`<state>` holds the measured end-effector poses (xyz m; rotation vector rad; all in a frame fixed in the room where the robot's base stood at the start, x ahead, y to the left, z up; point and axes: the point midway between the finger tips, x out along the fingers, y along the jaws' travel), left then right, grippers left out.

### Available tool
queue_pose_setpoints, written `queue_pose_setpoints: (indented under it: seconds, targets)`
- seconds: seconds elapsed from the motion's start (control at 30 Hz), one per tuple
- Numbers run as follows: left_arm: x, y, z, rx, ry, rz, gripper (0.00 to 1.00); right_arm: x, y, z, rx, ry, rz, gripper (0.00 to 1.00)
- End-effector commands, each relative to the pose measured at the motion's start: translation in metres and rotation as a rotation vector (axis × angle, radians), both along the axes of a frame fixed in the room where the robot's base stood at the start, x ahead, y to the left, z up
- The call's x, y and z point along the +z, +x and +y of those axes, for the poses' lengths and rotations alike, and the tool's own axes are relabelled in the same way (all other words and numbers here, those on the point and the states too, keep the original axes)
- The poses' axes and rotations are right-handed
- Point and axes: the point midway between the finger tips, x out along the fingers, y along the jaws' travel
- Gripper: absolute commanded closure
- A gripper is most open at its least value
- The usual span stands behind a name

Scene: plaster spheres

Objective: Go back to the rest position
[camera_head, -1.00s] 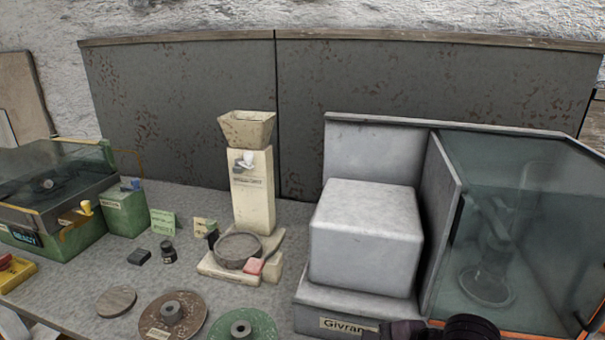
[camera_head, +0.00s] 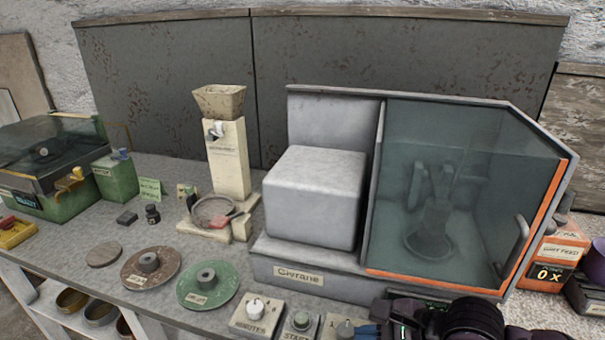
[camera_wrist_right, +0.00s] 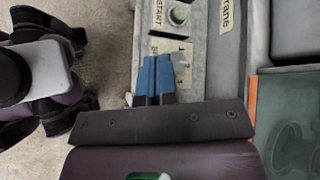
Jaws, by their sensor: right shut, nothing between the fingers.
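My right gripper (camera_wrist_right: 152,78) shows in the right wrist view as two blue fingers pressed together, shut and empty. They lie over the edge of the grey machine's front and its small control boxes. In the head view its blue tip (camera_head: 368,331) shows at the bottom edge, with my dark arm to its right, in front of the grey machine labelled Givrane (camera_head: 298,276). My left gripper is in neither view.
Control boxes (camera_head: 257,316) stand along the bench front, close to my right gripper. A glass-fronted chamber (camera_head: 440,190) with an orange edge stands behind my right arm. Brown (camera_head: 133,271) and green (camera_head: 222,293) discs lie on the bench. Bare floor (camera_wrist_right: 105,60) shows beside the bench.

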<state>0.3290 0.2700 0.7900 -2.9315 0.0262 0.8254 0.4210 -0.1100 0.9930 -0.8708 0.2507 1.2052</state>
Motion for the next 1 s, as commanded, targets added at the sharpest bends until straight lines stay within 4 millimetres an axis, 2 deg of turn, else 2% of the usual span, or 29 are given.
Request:
queue_pose_setpoints:
  seconds: [0.1, 0.27, 0.37, 0.47, 0.6, 0.73, 0.87, 1.0]
  targets:
    - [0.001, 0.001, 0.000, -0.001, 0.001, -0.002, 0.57, 0.018, -0.011, 0.018, -0.022, 0.216, 0.070, 1.00]
    - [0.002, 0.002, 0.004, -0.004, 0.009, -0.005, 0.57, 0.054, -0.021, 0.035, -0.084, 0.570, 0.196, 1.00]
    - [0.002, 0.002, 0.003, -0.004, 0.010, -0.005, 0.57, 0.081, -0.022, 0.034, -0.151, 0.834, 0.292, 1.00]
    - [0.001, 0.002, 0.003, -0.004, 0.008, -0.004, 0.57, 0.107, -0.018, 0.023, -0.238, 1.107, 0.397, 1.00]
    - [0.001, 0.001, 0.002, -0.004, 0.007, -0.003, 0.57, 0.130, -0.007, -0.008, -0.391, 1.481, 0.542, 1.00]
    - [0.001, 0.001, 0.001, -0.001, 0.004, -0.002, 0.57, 0.134, 0.005, -0.049, -0.565, 1.818, 0.671, 1.00]
    - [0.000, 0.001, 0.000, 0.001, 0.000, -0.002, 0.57, 0.119, 0.012, -0.094, -0.770, 2.140, 0.793, 1.00]
    - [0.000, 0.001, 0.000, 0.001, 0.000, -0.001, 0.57, 0.084, 0.009, -0.139, -1.030, 2.464, 0.908, 1.00]
